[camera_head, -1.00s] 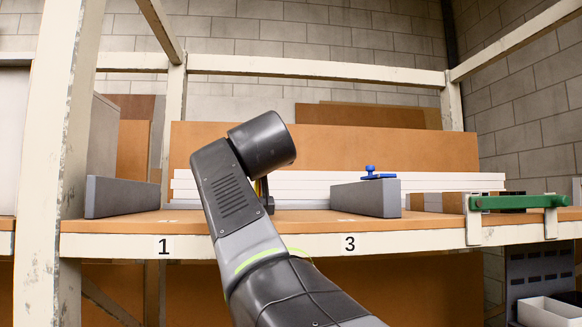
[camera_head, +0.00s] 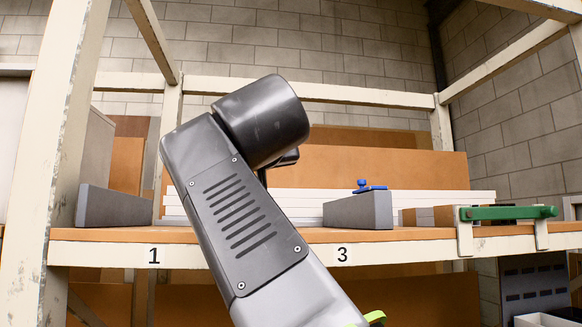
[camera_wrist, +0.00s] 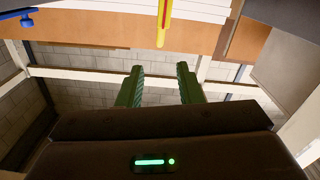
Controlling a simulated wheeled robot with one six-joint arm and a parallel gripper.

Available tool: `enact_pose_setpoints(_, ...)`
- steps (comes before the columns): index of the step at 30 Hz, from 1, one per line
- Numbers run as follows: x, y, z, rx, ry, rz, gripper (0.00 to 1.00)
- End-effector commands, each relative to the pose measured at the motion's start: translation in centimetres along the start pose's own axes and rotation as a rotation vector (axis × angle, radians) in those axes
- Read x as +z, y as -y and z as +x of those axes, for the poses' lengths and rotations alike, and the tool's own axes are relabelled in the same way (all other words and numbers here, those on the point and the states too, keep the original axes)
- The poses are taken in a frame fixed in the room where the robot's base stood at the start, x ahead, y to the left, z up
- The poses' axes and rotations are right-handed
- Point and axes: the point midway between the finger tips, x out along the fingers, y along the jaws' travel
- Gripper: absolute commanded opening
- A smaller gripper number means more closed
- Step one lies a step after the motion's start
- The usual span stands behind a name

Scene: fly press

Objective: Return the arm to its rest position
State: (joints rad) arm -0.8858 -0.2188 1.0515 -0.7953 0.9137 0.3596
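My arm (camera_head: 240,210) rises from the bottom of the head view in front of the shelf, bent at its top joint (camera_head: 265,120). My gripper (camera_wrist: 160,86) shows in the wrist view as two green fingers, spread apart with nothing between them. In the head view the gripper is mostly hidden behind my arm.
The shelf edge (camera_head: 400,251) carries labels 1 (camera_head: 154,256) and 3 (camera_head: 342,254). Grey blocks stand at left (camera_head: 112,207) and right (camera_head: 360,211); a blue clamp (camera_head: 369,187) tops the right one. A green bar (camera_head: 508,212) sits at the right. Frame posts (camera_head: 50,170) flank the shelf.

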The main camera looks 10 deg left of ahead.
Motion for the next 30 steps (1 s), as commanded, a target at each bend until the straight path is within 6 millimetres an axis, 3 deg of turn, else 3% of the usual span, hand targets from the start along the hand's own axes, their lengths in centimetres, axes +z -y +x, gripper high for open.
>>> enact_pose_setpoints(5,0.0,0.0,0.2,0.001,0.000,0.000,0.33)
enact_pose_setpoints(11,-0.1,-0.1,1.8,0.003,0.002,-0.001,0.33)
enact_pose_setpoints(30,-0.1,-0.1,12.8,0.001,0.002,0.001,0.33)
